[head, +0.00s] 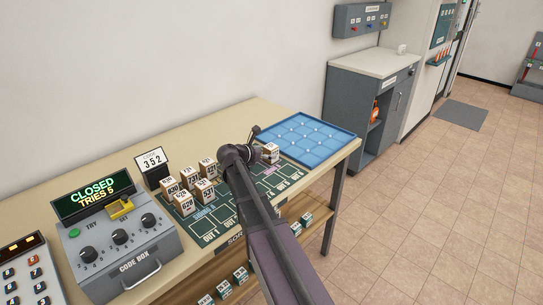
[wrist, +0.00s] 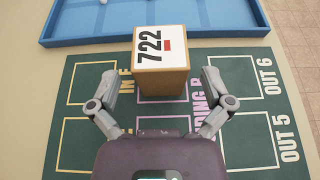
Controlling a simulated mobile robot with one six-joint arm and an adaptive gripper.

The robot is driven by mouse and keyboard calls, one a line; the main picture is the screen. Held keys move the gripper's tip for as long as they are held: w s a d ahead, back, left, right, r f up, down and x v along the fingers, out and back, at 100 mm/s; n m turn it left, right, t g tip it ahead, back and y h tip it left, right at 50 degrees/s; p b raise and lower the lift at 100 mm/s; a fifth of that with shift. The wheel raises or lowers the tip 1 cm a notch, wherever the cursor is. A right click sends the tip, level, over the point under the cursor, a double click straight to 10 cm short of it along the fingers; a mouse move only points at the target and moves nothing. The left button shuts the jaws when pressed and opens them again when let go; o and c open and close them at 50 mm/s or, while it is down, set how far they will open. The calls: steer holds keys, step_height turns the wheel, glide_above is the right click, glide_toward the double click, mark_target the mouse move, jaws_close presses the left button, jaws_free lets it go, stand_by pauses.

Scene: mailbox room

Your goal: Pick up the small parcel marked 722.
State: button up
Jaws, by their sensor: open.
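The small parcel marked 722 (wrist: 162,82) is a brown box with a white top bearing black digits and a red mark. In the wrist view it stands on the green sorting mat, just ahead of my gripper (wrist: 162,88). My gripper is open, with one finger on either side of the parcel's near part and visible gaps to it. In the head view the parcel (head: 271,153) sits near the blue tray, and my gripper (head: 256,146) is beside it, partly hidden by my arm.
The blue tray (head: 305,137) lies just beyond the parcel. Several other numbered parcels (head: 204,190) stand on the mat (head: 215,220) to the left. More parcels (head: 240,275) sit on the lower shelf.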

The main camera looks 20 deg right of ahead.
mark_target(271, 146)
steer(key=shift+b+x, duration=0.4)
steer(key=shift+x, duration=1.15)
steer(key=c, duration=1.2)
steer(key=shift+c, duration=0.2)
steer(key=shift+r, duration=0.2)
step_height(271, 146, up, 4)
steer(key=p, duration=0.4)
steer(key=shift+f, duration=0.15)
steer(key=s+a, duration=0.2)
steer(key=s, duration=0.3)
steer(key=s+a, duration=0.1)
steer(key=s, duration=0.4)
steer(key=s+a+r+p, duration=0.1)
steer(key=s+a, duration=0.1)
steer(key=s, duration=0.3)
steer(key=shift+s+a, duration=0.1)
steer(key=shift+a, duration=0.2)
steer(key=shift+r, duration=0.1)
